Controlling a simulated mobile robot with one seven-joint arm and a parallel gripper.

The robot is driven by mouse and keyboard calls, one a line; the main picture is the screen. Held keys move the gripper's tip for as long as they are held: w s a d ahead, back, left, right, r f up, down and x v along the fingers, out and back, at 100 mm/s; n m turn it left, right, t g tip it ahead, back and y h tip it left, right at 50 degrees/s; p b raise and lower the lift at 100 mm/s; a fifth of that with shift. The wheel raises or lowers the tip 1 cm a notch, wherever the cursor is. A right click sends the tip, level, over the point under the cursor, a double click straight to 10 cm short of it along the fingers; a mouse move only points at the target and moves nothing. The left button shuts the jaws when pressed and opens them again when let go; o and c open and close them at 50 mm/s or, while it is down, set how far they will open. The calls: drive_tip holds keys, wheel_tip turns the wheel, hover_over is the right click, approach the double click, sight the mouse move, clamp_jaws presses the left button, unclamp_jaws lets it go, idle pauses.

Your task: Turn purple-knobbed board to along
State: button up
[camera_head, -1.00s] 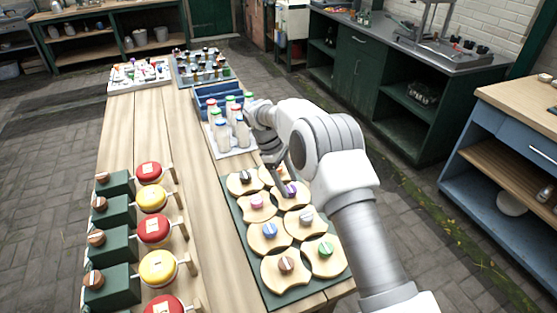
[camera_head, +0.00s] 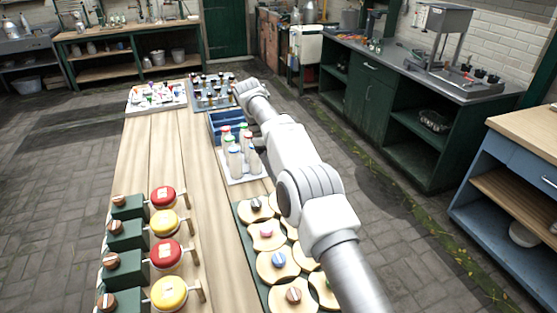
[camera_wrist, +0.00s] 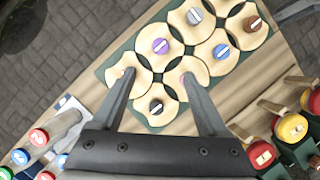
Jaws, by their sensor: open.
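The purple-knobbed board (camera_wrist: 151,60) is a pale wooden piece with cut-in sides in the wrist view. Its purple knob (camera_wrist: 160,46) carries a light bar lying diagonally in the picture. My gripper (camera_wrist: 158,75) is open and empty, its fingertips apart and pointing toward the boards. The purple knob appears just beyond the gap between the tips. The left fingertip overlaps a neighbouring board, and the right one overlaps the pink-knobbed board (camera_head: 266,229).
Neighbouring boards have grey (camera_wrist: 194,16), blue (camera_wrist: 221,51), brown (camera_wrist: 253,23) and black (camera_wrist: 155,106) knobs, all close together on a green base. Capped bottles (camera_head: 236,160) stand beyond them. Red and yellow round pieces (camera_head: 164,223) line the left side. Bare wood lies between.

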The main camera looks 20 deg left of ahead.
drive_tip(key=shift+a+r+p, duration=0.25)
drive_tip(key=shift+r+p, duration=0.3)
drive_tip(key=shift+r, duration=0.05)
drive_tip(key=w+d+r+m+t+y, duration=0.1)
drive_tip(key=d+r, duration=0.3)
drive_tip(key=r, duration=0.2)
drive_tip(key=d+r+m+y, duration=0.1)
drive_tip(key=d+r+m, duration=0.15)
drive_tip(key=r, duration=0.45)
drive_tip(key=s+d+r+m+t+y, duration=0.1)
drive_tip(key=s+d+r+m, duration=0.15)
drive_tip(key=d+r, duration=0.3)
drive_tip(key=s+d+r+m+t, duration=0.1)
drive_tip(key=s+d+r, duration=0.35)
drive_tip(key=d, duration=0.25)
drive_tip(key=s+d+r+m+t+y, duration=0.15)
drive_tip(key=s+d+m, duration=0.25)
drive_tip(key=s+d, duration=0.7)
drive_tip(key=s+d+f+m+t, duration=0.1)
drive_tip(key=s+d+f+m, duration=0.1)
drive_tip(key=s, duration=0.5)
drive_tip(key=s+d+f+m+t, duration=0.1)
drive_tip(key=s+f+m, duration=0.2)
drive_tip(key=s+f, duration=0.2)
drive_tip(key=shift+s+d+f, duration=0.15)
drive_tip(key=shift+s+d, duration=0.25)
drive_tip(key=shift+s, duration=0.8)
